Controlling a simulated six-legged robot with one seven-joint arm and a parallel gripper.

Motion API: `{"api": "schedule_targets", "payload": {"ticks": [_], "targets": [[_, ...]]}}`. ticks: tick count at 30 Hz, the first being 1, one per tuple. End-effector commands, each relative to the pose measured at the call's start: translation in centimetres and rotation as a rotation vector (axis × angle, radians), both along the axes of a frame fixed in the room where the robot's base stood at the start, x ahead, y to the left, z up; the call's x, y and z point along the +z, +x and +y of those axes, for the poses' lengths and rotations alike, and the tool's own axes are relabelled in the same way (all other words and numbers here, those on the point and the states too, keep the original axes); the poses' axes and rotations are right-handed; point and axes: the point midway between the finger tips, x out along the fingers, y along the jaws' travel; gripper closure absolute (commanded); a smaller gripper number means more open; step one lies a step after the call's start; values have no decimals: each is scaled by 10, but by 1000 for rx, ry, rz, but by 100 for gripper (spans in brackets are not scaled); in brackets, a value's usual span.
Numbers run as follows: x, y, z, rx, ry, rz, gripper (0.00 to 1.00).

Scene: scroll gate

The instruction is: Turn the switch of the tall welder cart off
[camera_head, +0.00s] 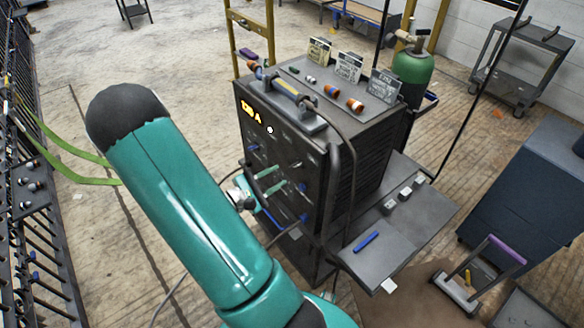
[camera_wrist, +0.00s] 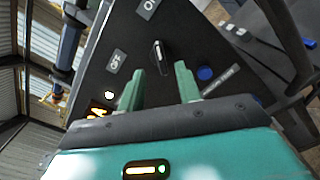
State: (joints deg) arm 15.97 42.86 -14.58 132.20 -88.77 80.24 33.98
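The tall welder cart (camera_head: 375,135) is a dark cabinet in the middle of the head view, with its amber display (camera_head: 250,111) lit. In the wrist view its dark front panel (camera_wrist: 195,35) carries a black rotary switch (camera_wrist: 160,55) with a white pointer line. My gripper (camera_wrist: 159,70) is open, its two green fingers apart on either side of the switch's near end. Contact with the switch cannot be told. In the head view my gripper (camera_head: 277,180) is at the panel, and my arm hides part of the cart's left side. The switch is not clear there.
A blue round button (camera_wrist: 205,73) is right of the switch. A green gas cylinder (camera_head: 413,68) stands behind. A grey side shelf (camera_head: 415,215) juts right. Open floor (camera_head: 180,50) lies to the left.

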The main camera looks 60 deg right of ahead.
Motion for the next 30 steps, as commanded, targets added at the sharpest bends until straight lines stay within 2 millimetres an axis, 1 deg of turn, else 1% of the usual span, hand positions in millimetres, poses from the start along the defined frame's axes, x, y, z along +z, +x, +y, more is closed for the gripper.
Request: {"api": "schedule_targets", "payload": {"ticks": [1, 3, 9, 14, 21, 22, 27, 30], "targets": [[0, -6, -9, -6, 0, 0, 66], [0, -12, -22, -6, -1, -1, 66], [0, -26, -49, -4, -1, -1, 66], [0, -30, -58, -2, 0, -1, 66], [0, -30, -59, -1, 0, -1, 66], [0, -30, -59, -1, 0, -1, 68], [0, -30, -59, -1, 0, -1, 100], [0, -30, -59, -1, 0, -1, 100]]}}
